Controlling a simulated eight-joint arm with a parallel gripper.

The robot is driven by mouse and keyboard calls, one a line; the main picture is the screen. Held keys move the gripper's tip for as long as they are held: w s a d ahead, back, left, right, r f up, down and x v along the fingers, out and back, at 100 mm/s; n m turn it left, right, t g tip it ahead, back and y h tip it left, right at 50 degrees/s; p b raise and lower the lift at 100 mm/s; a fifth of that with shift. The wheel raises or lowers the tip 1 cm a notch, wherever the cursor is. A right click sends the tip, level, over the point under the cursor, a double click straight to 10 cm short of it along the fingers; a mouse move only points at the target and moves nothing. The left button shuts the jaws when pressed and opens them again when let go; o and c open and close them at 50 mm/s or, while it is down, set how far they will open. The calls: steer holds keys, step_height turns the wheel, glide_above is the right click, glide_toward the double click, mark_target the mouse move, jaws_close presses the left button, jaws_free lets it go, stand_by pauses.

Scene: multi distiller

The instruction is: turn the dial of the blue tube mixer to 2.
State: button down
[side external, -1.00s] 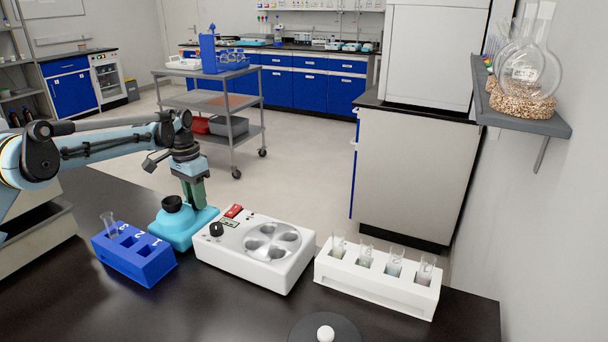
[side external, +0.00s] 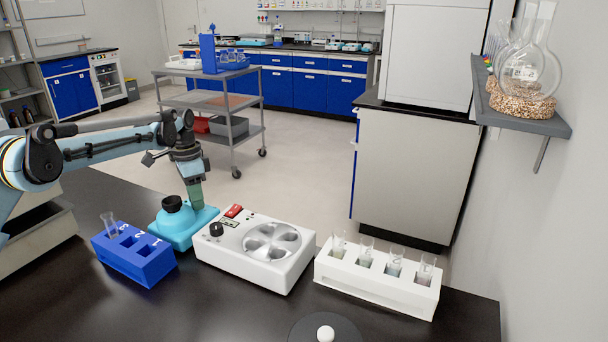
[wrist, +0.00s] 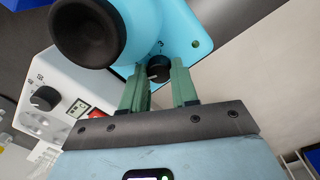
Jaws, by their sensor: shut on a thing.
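The blue tube mixer (side external: 176,237) is a light-blue box with a black cup (side external: 172,204) on top, standing on the black bench. In the wrist view the mixer (wrist: 150,20) fills the top, its cup (wrist: 88,30) at upper left. Its dial (wrist: 159,71) is a small black knob with a pale pointer line; a mark beside it is too small to read for sure. My gripper (side external: 195,204) reaches down at the mixer's back right. In the wrist view the green fingers of my gripper (wrist: 157,76) stand either side of the dial, shut on it. The side view hides the dial.
A white centrifuge (side external: 255,255) with its own black knob (side external: 216,229) and a red switch (side external: 233,210) stands close on the right. A blue tube rack (side external: 135,262) stands front left. A white rack (side external: 375,285) holds several tubes. The bench front is mostly clear.

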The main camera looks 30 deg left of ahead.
steer(key=shift+m, duration=0.8)
steer(key=shift+d, duration=0.1)
steer(key=c, duration=0.9)
jaws_free()
steer(key=shift+o, duration=0.2)
steer(key=shift+r, duration=0.15)
step_height(320, 180, up, 12)
steer(key=shift+w+a, duration=0.2)
steer(key=shift+a, duration=0.05)
